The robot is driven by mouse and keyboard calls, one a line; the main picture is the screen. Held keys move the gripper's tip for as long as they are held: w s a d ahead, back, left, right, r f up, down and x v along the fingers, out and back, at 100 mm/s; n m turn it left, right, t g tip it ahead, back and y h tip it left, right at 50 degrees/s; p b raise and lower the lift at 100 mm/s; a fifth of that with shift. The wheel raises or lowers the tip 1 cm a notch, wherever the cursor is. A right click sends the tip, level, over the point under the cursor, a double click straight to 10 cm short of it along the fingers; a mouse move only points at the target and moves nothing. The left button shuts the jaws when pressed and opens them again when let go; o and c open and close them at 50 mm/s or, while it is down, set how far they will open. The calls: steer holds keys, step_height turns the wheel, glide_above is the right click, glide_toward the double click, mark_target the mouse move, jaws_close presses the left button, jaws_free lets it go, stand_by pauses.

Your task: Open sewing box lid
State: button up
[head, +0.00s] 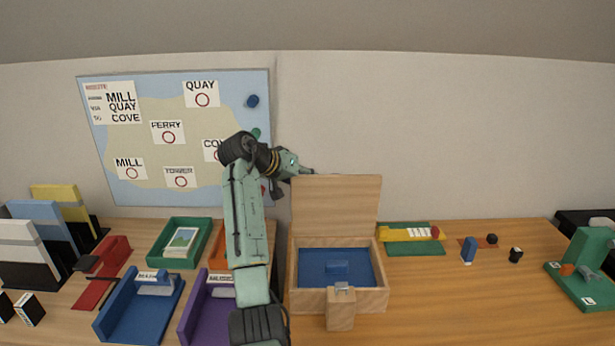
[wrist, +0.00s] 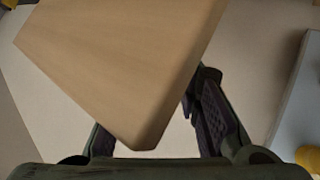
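The sewing box (head: 305,299) is a light wooden box with a blue interior, standing on the desk at the middle of the head view. Its lid (head: 336,205) stands up nearly vertical at the back edge. A wooden block with a small metal piece (head: 341,310) is at the box's front. My gripper (head: 304,171) is at the lid's top left corner. The right finger shows beside the lid's edge.
A blue tray (head: 128,318), a purple tray (head: 192,322) and a green tray (head: 163,260) lie left of the box. Right of it are a green and yellow item (head: 412,246), small blocks and a green stand (head: 590,268). A map board (head: 150,100) hangs behind my arm.

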steer(key=o, duration=0.5)
steer(key=shift+s+a+f, duration=0.1)
steer(key=shift+a+f, duration=0.05)
steer(key=shift+f, duration=0.7)
steer(key=shift+c, duration=0.2)
steer(key=a+r, duration=0.7)
steer(key=r, duration=0.4)
steer(key=shift+a, duration=0.3)
steer(key=v, duration=1.1)
steer(key=shift+s+a+r, duration=0.15)
steer(key=shift+a+r, duration=0.1)
